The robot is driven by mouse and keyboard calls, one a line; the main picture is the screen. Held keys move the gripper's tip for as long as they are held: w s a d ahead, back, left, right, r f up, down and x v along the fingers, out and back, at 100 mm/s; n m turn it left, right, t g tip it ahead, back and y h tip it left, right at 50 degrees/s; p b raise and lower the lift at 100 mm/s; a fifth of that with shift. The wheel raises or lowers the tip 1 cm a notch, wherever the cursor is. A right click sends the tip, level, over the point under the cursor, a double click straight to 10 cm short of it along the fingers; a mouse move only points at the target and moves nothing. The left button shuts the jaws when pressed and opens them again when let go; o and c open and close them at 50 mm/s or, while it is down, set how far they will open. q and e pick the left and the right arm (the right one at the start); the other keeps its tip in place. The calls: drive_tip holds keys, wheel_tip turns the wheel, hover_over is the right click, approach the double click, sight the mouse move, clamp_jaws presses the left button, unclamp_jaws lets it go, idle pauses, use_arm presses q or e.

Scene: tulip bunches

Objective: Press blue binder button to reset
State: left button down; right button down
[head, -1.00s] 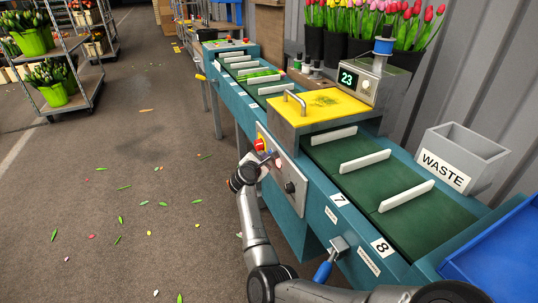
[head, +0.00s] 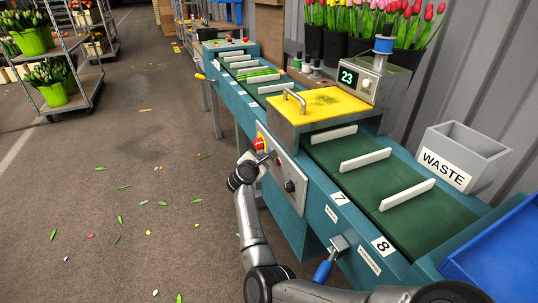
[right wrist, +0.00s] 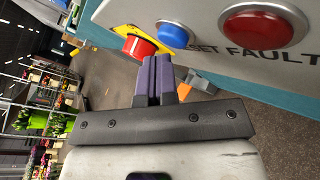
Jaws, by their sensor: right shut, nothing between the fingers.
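The blue button (right wrist: 172,35) is on the grey control panel (head: 291,171), with the partly hidden word "SET" beside it in the right wrist view. A red button (right wrist: 262,24) marked "FAULT" is to its right, and a red mushroom button (right wrist: 136,46) on yellow is to its left. My right gripper (head: 268,158) is shut and empty in front of the panel. In the right wrist view its purple fingertips (right wrist: 158,60) show just below the blue button, with a small gap in the picture. I cannot tell the distance in depth. My left gripper is not in view.
The panel is on the side of the teal conveyor (head: 318,212). A yellow-topped binder unit (head: 320,104) with a display reading 23 stands over the belt. A blue-handled lever (head: 323,270) sticks out below. The floor left of my right arm is open, with scattered petals and leaves.

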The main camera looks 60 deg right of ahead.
drive_tip(key=shift+w+a, duration=0.2)
drive_tip(key=shift+a, duration=0.1)
drive_tip(key=w+a+b, duration=0.1)
drive_tip(key=a, duration=0.1)
drive_tip(key=w+a+b, duration=0.2)
drive_tip(key=shift+w, duration=0.1)
idle(0.5)
idle(0.8)
